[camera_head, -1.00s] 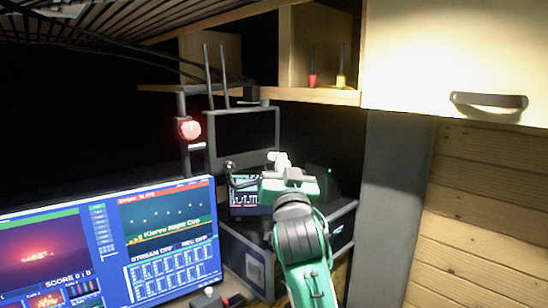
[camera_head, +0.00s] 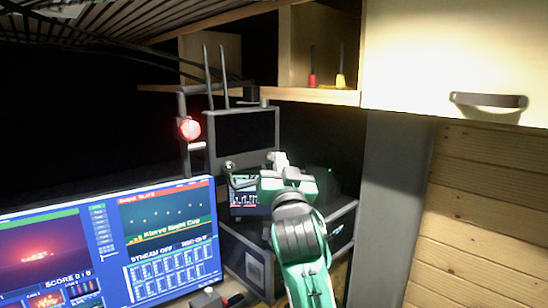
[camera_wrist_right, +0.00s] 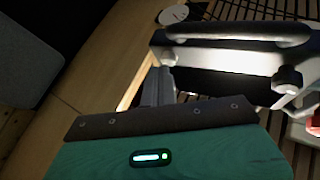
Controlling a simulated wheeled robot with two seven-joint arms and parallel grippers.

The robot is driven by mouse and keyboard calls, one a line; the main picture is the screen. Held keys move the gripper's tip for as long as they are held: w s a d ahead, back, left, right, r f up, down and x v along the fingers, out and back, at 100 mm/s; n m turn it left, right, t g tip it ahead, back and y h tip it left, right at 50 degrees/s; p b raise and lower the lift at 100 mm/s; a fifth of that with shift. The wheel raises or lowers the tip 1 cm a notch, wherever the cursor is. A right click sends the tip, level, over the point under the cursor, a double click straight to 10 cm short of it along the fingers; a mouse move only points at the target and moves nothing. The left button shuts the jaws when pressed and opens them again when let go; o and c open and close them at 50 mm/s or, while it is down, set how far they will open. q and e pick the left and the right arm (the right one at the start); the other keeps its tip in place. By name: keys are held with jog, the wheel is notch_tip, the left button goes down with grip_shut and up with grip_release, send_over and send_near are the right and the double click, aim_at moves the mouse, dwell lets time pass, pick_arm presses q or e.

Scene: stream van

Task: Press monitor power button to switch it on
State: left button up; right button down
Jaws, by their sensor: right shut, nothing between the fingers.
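A small monitor (camera_head: 243,134) with a black, dark screen is mounted in a grey frame at the back, left of the picture's middle. A small round knob-like part (camera_head: 229,166) shows near its lower left corner; I cannot tell whether it is the power button. My right gripper (camera_head: 236,183) is in front of and below this monitor, its fingers pointing left, close below the round part. Contact cannot be made out. In the right wrist view the narrow grey fingers (camera_wrist_right: 158,88) are together and empty. My left gripper is not in view.
A large lit screen (camera_head: 120,245) fills the lower left. A red lamp (camera_head: 189,129) sits on the frame post. A small lit display (camera_head: 243,198) is partly behind my gripper. A wooden shelf (camera_head: 310,96) and white cabinet (camera_head: 430,60) overhang at right. A black case (camera_head: 245,262) stands below.

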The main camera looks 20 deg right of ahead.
jog(key=shift+w+a, duration=0.1)
jog(key=shift+w, duration=0.1)
jog(key=shift+s, duration=0.4)
dwell(0.4)
jog(key=s+d+p, duration=0.1)
jog(key=s, duration=0.5)
jog(key=shift+d, duration=0.35)
jog(key=shift+w+f, duration=0.15)
jog(key=shift+f, duration=0.05)
